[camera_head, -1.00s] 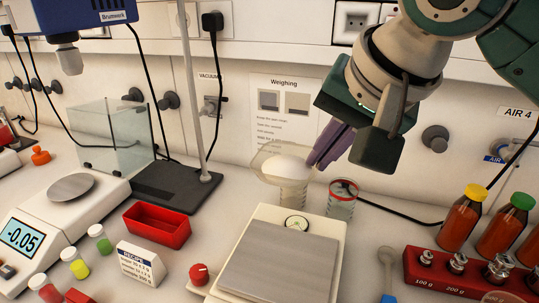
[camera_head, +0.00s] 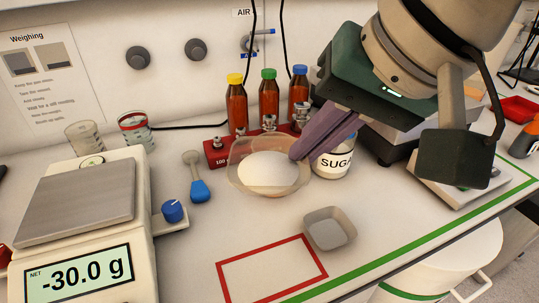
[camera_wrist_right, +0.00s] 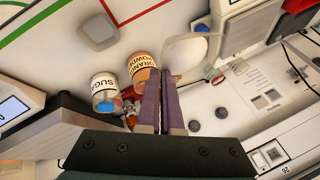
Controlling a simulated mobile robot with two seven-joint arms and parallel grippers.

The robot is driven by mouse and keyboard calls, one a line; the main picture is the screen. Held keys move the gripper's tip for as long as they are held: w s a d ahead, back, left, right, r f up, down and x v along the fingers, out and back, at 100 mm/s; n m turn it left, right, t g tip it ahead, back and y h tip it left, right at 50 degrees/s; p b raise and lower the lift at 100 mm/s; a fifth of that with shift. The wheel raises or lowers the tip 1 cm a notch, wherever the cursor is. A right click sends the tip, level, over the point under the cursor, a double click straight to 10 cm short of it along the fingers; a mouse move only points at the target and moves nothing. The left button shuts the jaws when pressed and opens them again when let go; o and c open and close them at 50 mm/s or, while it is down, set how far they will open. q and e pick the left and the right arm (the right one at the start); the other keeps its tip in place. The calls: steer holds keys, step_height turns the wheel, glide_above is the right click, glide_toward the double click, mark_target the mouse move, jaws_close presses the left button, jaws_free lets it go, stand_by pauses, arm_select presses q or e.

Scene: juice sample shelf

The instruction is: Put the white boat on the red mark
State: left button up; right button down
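The white boat (camera_head: 241,181) is a pale, see-through dish with a white heap in it. It hangs from my right gripper (camera_head: 297,153), whose purple fingers are shut on its right rim. It looks raised and about level. In the right wrist view the boat (camera_wrist_right: 203,48) sits beyond the closed fingertips (camera_wrist_right: 167,76), partly out from behind them. The red mark (camera_head: 222,265) is a red rectangle outline on the bench, empty, in front of the boat in the picture. Part of its red line shows in the right wrist view (camera_wrist_right: 108,12). My left gripper is out of view.
A grey boat (camera_head: 329,230) stands by the mark's right corner. A sugar jar (camera_head: 331,165) is close behind my gripper. A red weight block (camera_head: 217,154) and several capped bottles (camera_head: 269,95) stand behind. A balance (camera_head: 80,205) reads -30.0 g at left.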

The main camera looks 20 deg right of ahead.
step_height(320, 180, down, 16)
steer(key=b, duration=0.3)
steer(key=shift+s+d+f, duration=0.1)
steer(key=shift+s+d, duration=0.05)
step_height(320, 180, down, 4)
steer(key=shift+r+b, duration=0.1)
steer(key=shift+b, duration=0.55)
steer(key=c, duration=1.1)
jaws_free()
steer(key=shift+f, duration=0.2)
